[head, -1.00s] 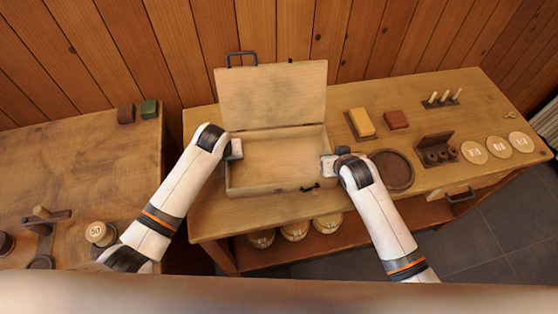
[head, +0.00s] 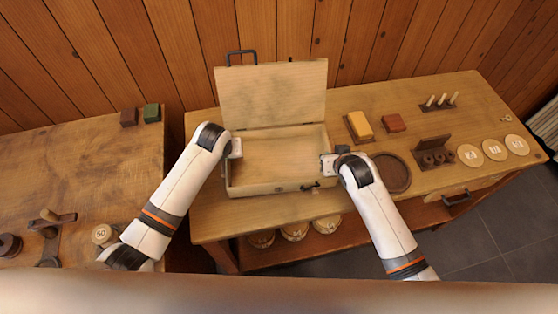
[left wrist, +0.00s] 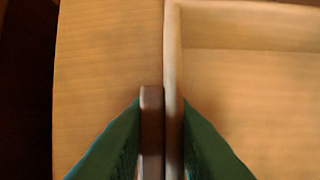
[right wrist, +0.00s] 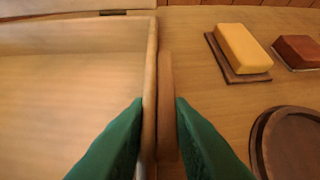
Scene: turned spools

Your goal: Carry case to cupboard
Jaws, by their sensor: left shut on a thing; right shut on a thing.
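The case (head: 277,187) is a pale wooden box with its lid (head: 271,95) standing open and its inside empty. It is over the right bench, and I cannot tell if it touches the top. My left gripper (head: 235,149) is shut on its left side; the left wrist view shows the fingers around the case wall (left wrist: 173,60) and a dark brown strip. My right gripper (head: 329,164) is shut on its right side, around the wall (right wrist: 151,75) and a brown strip. I cannot make out a cupboard.
The right bench (head: 215,215) also bears a yellow block (head: 361,126), a red block (head: 394,123), a round brown tray (head: 393,172), a peg stand (head: 440,101) and pale discs (head: 470,155). Several jars sit on its lower shelf. A left bench (head: 80,170) stands across a narrow gap.

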